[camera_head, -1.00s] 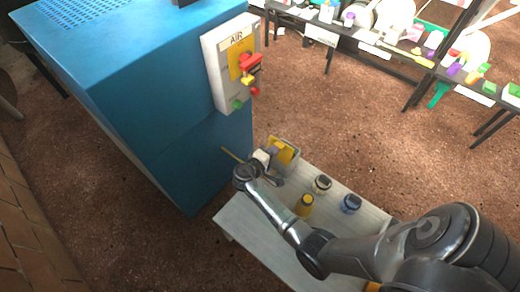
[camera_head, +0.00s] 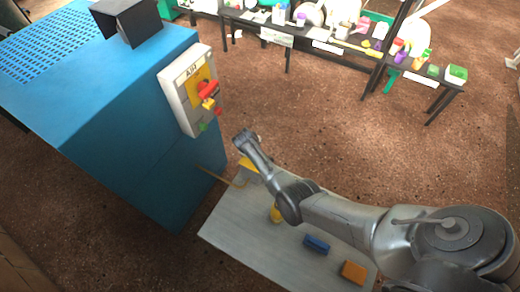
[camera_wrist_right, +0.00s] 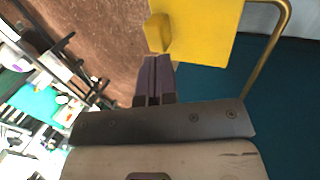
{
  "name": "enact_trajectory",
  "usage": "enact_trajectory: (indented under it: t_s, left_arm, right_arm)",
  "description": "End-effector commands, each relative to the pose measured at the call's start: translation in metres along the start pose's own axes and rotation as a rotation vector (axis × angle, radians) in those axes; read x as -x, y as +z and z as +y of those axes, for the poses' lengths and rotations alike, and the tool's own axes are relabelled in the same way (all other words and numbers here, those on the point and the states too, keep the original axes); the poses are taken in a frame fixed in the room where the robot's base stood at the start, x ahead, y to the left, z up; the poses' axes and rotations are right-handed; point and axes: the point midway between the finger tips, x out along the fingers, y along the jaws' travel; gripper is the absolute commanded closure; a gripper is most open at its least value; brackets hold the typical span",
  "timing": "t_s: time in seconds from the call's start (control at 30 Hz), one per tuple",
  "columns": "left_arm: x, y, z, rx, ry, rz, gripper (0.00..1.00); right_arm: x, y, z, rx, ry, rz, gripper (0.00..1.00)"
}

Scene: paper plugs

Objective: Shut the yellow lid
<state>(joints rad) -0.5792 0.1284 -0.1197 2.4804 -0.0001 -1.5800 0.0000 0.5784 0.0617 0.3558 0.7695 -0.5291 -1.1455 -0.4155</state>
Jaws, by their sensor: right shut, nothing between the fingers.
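The yellow lid (camera_wrist_right: 205,30) is a flat panel with a small yellow knob (camera_wrist_right: 157,33) in the right wrist view. In the head view a yellow part of the box (camera_head: 249,170) shows at the table's far end, partly hidden by my right arm; I cannot tell there how far the lid is open. My right gripper (camera_wrist_right: 154,72) is shut and empty, its fingertips close to the knob; contact is unclear. In the head view this gripper (camera_head: 243,137) is above the box, its fingers too small to make out. My left gripper is not in view.
The grey table (camera_head: 235,240) holds a yellow cylinder (camera_head: 276,213), a blue block (camera_head: 316,243) and an orange block (camera_head: 353,271). A blue cabinet (camera_head: 140,150) with a red-handled AIR panel (camera_head: 177,98) stands left. A brass rod (camera_wrist_right: 272,50) runs beside the lid.

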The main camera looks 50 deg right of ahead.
Motion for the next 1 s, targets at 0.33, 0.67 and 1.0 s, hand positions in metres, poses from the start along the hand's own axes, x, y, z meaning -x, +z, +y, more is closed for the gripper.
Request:
enact_trajectory:
  t_s: [0.33, 0.67, 1.0]
  left_arm:
    - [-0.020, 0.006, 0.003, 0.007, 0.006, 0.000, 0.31]
    - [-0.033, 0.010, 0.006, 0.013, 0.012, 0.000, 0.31]
    - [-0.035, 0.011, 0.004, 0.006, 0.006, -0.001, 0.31]
  right_arm:
    - [-0.029, -0.001, 0.012, 0.000, -0.268, -0.002, 1.00]
    - [-0.041, -0.001, 0.015, 0.002, -0.301, -0.001, 1.00]
    - [-0.044, -0.001, 0.016, 0.002, -0.299, 0.000, 1.00]
